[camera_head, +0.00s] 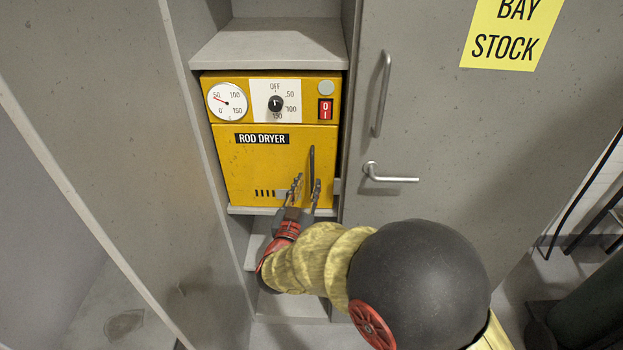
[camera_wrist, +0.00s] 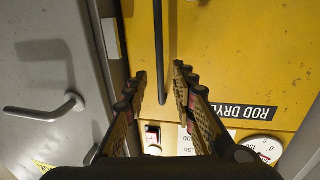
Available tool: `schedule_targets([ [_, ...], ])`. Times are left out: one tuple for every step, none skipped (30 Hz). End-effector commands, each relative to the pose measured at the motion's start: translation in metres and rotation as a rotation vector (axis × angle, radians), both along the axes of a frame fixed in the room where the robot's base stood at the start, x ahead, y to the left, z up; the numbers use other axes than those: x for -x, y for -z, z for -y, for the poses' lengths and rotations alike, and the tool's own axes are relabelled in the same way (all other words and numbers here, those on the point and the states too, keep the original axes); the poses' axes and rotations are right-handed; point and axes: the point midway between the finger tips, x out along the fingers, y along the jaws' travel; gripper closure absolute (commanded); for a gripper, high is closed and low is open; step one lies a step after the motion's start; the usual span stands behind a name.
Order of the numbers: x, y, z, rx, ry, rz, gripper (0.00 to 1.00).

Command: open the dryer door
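The yellow rod dryer (camera_head: 275,140) sits on a shelf in the grey cabinet. Its door (camera_head: 250,165) looks shut, flush under the control panel, and carries a "ROD DRYER" label. The door's dark vertical bar handle (camera_head: 311,160) is near the right edge; it also shows in the wrist view (camera_wrist: 159,40). My gripper (camera_head: 307,183) is open and empty at the handle's lower part. In the wrist view, its fingertips (camera_wrist: 160,70) lie either side of the bar. Whether the fingers touch the bar or reach around it in depth, I cannot tell. My fingers hide part of the door's lower right.
A grey cabinet door (camera_head: 440,130) with a long pull and a lever handle (camera_head: 388,176) stands at the right. Another grey panel (camera_head: 130,130) stands at the left. A shelf (camera_head: 270,45) lies above the dryer. The dryer panel has a gauge (camera_head: 227,101), dial and red switch.

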Motion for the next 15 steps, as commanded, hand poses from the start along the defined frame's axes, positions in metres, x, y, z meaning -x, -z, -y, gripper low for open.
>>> schedule_targets([
  [-0.008,0.002,0.003,-0.002,0.002,-0.001,0.74],
  [-0.013,0.002,0.004,-0.002,0.002,0.0,0.74],
  [-0.019,0.002,0.005,-0.002,0.002,0.001,0.74],
  [-0.022,0.002,0.006,-0.001,0.001,0.0,0.74],
  [-0.026,0.002,0.006,-0.001,0.001,-0.001,0.74],
  [-0.03,0.002,0.007,-0.002,0.001,-0.001,0.74],
  [-0.033,0.001,0.008,-0.002,0.001,0.0,0.74],
  [-0.035,0.001,0.009,-0.001,0.001,0.0,0.74],
  [-0.038,0.001,0.009,-0.001,0.0,0.0,0.74],
  [-0.039,0.001,0.009,0.0,-0.001,0.0,0.74],
  [-0.04,0.0,0.009,0.0,-0.002,0.0,0.74],
  [-0.042,0.0,0.009,0.0,-0.002,-0.001,0.74],
  [-0.042,0.0,0.009,0.0,-0.002,-0.001,0.74],
  [-0.042,0.0,0.009,0.0,-0.002,-0.001,0.74],
  [-0.042,0.0,0.009,0.0,-0.002,-0.001,0.74],
])
